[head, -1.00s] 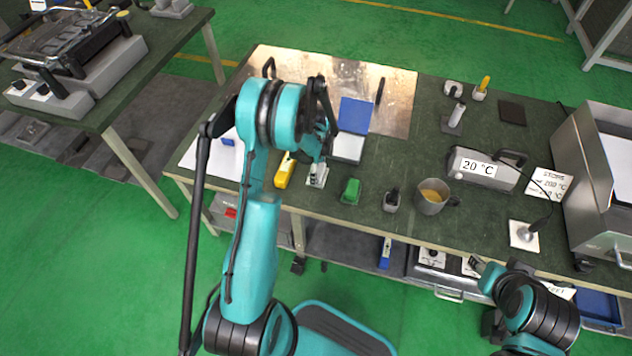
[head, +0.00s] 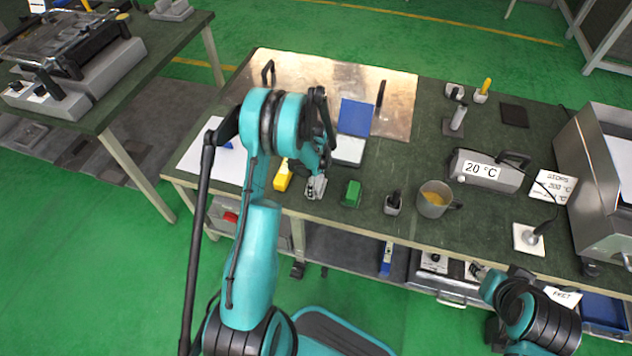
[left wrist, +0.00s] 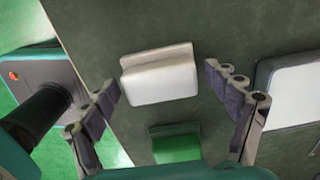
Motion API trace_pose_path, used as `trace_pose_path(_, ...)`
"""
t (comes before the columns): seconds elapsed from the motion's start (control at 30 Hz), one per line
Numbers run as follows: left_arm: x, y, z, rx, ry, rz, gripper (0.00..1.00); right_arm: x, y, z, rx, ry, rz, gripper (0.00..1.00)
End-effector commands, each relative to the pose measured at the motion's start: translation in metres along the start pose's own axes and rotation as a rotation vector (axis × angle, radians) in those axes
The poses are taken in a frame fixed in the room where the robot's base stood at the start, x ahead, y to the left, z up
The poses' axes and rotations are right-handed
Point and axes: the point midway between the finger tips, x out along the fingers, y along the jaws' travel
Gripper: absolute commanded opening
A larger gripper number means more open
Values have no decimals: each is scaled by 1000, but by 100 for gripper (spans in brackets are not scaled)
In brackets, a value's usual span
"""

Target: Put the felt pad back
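A pale grey-white block with a raised ridge, which looks like the felt pad (left wrist: 160,73), lies on the dark green tabletop in the left wrist view. My left gripper (left wrist: 178,92) is open, with its two fingers wide apart on either side of the pad and nothing held. In the head view my left gripper (head: 316,187) is low over the table's front part and largely hides the pad. A green block (head: 351,193) lies just right of it, and also shows in the left wrist view (left wrist: 177,147). My right arm is at the lower right; its fingers cannot be made out clearly.
A white tray (head: 348,151) with a blue panel (head: 355,117) is behind the gripper. A yellow block (head: 283,176) lies close on the left. A dark-handled item (head: 394,203) and a mug (head: 434,200) stand to the right. The table's front edge is near.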

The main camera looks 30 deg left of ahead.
Motion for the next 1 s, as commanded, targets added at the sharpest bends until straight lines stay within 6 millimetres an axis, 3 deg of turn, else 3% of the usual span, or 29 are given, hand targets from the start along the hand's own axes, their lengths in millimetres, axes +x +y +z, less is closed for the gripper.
trace_pose_path(0.3,-6,0,0,0,0,0,87,-5,0,-3,0,0,0,40)
trace_pose_path(0.7,-90,0,0,0,0,0,87,-35,0,-25,0,0,0,40)
trace_pose_path(1.0,-125,0,-1,-6,0,-3,87,-44,0,-32,0,0,0,40)
